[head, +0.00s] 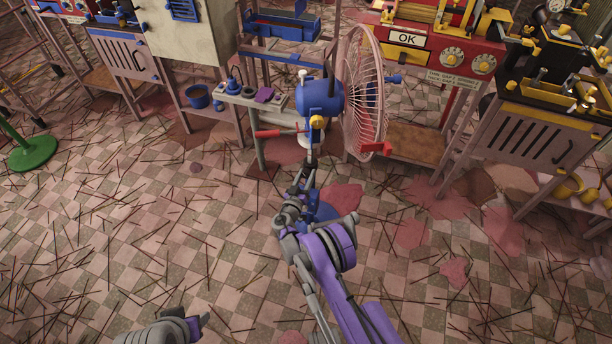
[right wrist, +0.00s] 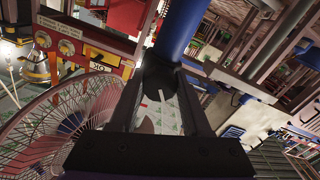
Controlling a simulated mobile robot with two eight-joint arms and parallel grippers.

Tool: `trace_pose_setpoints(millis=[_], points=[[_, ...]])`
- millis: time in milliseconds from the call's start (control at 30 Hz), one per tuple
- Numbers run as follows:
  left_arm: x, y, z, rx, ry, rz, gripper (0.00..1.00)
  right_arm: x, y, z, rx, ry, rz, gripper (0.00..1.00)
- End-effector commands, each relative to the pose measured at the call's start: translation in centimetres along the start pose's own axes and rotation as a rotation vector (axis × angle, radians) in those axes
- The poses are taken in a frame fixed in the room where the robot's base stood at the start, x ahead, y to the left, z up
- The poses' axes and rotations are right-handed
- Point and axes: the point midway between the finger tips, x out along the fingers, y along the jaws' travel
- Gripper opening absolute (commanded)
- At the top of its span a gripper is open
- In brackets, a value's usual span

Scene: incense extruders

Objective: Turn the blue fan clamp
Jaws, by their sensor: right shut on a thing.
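The blue fan has a blue motor housing (head: 320,97) with a yellow knob (head: 316,121) under it and a pinkish wire cage (head: 364,92) facing right. In the right wrist view its blue post (right wrist: 180,35) ends in a dark piece, seemingly the fan clamp (right wrist: 158,78), between my jaws. My right gripper (head: 309,168) reaches up to the stand just below the yellow knob and is shut on that piece. The clamp is mostly hidden by the gripper in the head view. My left gripper (head: 202,321) is low at the left, away from the fan; its jaws are unclear.
A small grey bench (head: 243,100) with a purple item stands left of the fan, and a red handle (head: 268,133) sticks out beside the stand. A red machine with an OK sign (head: 408,39) stands behind right.

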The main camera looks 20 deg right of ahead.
Motion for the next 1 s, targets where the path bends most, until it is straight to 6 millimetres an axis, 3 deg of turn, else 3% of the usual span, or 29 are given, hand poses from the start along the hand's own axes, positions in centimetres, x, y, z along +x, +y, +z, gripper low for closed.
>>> trace_pose_setpoints(millis=[367,1000], points=[[1.6,0.0,0.5,0.000,-0.006,0.000,0.50,0.0,-0.1,0.2,-0.175,-0.001,0.000,0.00],[5.4,0.0,1.5,0.000,-0.017,0.000,0.50,0.0,0.0,0.1,-0.764,0.000,0.000,0.00]])
